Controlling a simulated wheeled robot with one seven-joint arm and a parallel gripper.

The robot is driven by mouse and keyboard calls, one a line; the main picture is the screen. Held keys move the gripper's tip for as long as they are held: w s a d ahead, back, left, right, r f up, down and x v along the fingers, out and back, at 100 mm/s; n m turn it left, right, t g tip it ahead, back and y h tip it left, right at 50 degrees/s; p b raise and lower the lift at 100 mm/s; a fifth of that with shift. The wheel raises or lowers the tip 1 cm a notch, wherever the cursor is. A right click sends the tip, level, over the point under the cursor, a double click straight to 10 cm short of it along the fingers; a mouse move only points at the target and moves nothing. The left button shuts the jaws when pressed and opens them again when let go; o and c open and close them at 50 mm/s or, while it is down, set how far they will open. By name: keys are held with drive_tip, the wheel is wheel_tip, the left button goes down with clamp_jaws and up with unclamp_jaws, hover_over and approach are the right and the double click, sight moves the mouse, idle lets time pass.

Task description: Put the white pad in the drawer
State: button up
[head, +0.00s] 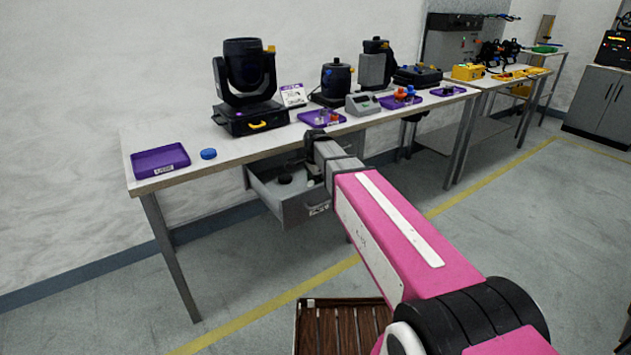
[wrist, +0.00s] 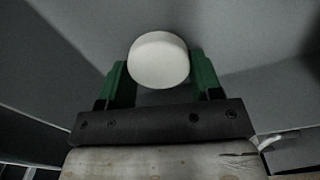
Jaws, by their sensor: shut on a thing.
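The white pad (wrist: 158,60) is a round, pale disc in the wrist view. My gripper (wrist: 160,78) is shut on it, with one green finger at each side. The open grey drawer (head: 306,208) hangs under the near part of the long table in the head view. My wrist reaches over the drawer's right part, and my arm hides most of the gripper there. Plain grey surfaces surround the pad in the wrist view. I cannot tell whether the pad touches the drawer's floor.
A dark round object (head: 285,179) lies in the drawer. On the table (head: 200,184) are a purple tray (head: 160,160), a blue disc (head: 208,154), a large black lamp (head: 247,78) and a grey meter (head: 362,104). A slatted brown surface (head: 340,330) is low in front.

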drive_tip(key=shift+f, duration=0.6)
idle(0.3)
drive_tip(key=o, duration=1)
